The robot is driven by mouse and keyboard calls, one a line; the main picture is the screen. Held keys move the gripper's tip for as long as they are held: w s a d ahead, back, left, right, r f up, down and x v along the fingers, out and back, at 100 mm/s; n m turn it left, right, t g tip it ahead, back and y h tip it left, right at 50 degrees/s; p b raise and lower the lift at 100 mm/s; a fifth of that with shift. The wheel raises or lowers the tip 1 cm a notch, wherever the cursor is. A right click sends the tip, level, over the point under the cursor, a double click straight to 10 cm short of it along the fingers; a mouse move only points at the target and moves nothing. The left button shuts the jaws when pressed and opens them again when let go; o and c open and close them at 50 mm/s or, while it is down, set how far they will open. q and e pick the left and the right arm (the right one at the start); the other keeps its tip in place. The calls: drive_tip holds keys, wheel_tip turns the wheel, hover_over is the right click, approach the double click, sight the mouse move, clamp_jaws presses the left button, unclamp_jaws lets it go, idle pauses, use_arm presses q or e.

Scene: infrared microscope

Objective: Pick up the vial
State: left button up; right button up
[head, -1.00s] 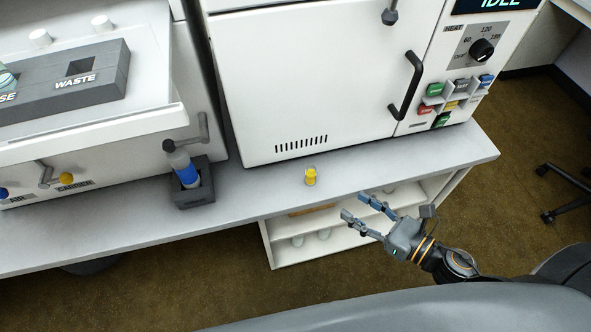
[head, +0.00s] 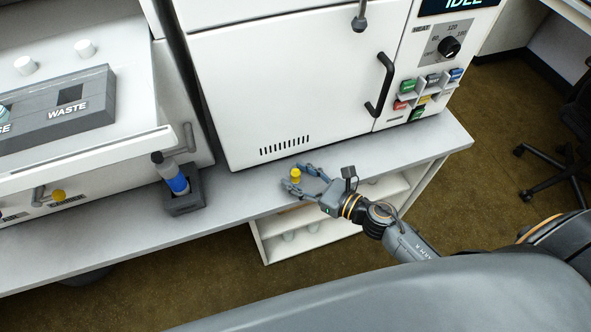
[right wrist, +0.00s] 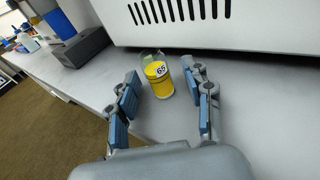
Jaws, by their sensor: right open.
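The vial (head: 296,176) is small with a yellow body and stands upright on the grey bench below the white oven. In the right wrist view the vial (right wrist: 158,76) shows clear glass and a label reading 65. My right gripper (head: 292,180) is open, with its fingers on either side of the vial. In the right wrist view the gripper (right wrist: 163,88) has the vial near its fingertips, with gaps showing on both sides. My left gripper is not in view.
The white oven (head: 285,90) stands just behind the vial. A blue-banded bottle in a dark holder (head: 186,204) stands to the left. Bare bench top (head: 235,195) lies between them. Open shelves (head: 330,222) sit below the bench edge.

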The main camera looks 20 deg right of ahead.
drive_tip(key=shift+w+a+f, duration=0.1)
drive_tip(key=shift+w+a, duration=0.25)
drive_tip(key=shift+w, duration=0.05)
clamp_jaws()
